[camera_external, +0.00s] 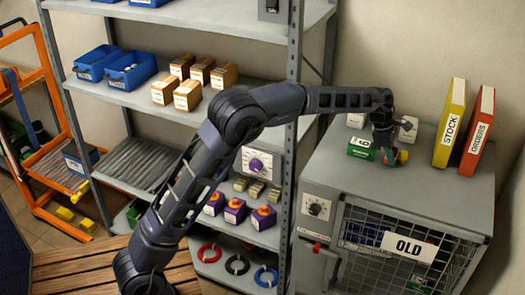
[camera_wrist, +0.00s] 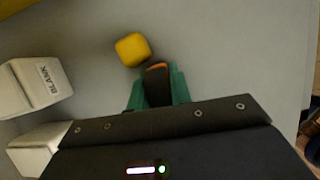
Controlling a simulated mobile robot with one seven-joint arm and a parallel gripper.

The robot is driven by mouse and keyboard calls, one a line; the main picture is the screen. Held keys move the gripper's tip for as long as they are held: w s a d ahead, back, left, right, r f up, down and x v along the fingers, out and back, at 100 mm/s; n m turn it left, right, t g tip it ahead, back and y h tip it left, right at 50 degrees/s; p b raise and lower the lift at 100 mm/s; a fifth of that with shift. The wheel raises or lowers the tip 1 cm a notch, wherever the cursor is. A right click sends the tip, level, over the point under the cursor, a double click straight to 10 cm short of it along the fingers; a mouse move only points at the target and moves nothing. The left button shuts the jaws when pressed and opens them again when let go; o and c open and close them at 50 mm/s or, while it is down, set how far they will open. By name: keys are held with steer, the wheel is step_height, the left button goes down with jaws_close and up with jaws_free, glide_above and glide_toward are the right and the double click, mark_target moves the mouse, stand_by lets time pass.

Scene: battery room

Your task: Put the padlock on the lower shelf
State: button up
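My gripper (camera_external: 388,154) is low over the top of the grey cabinet (camera_external: 440,193), pointing down. In the wrist view its green fingers (camera_wrist: 158,88) stand on either side of a small dark thing with an orange edge (camera_wrist: 158,72). I cannot tell whether this is the padlock or whether the fingers press on it. A small yellow block (camera_wrist: 132,49) lies just beyond the fingertips; it also shows in the external view (camera_external: 402,157). The metal rack's low shelf (camera_external: 222,268) holds red, black and blue rings; the shelf above holds purple and orange items (camera_external: 235,211).
A green box (camera_external: 361,148) sits left of my gripper. White boxes (camera_wrist: 36,85) stand close by, one labelled BLANK. Yellow and red binders (camera_external: 463,128) stand upright at right. The rack post (camera_external: 290,150) stands between rack shelves and cabinet. Bare cabinet top lies in front.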

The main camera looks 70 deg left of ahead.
steer(key=o, duration=0.4)
steer(key=shift+r, duration=0.1)
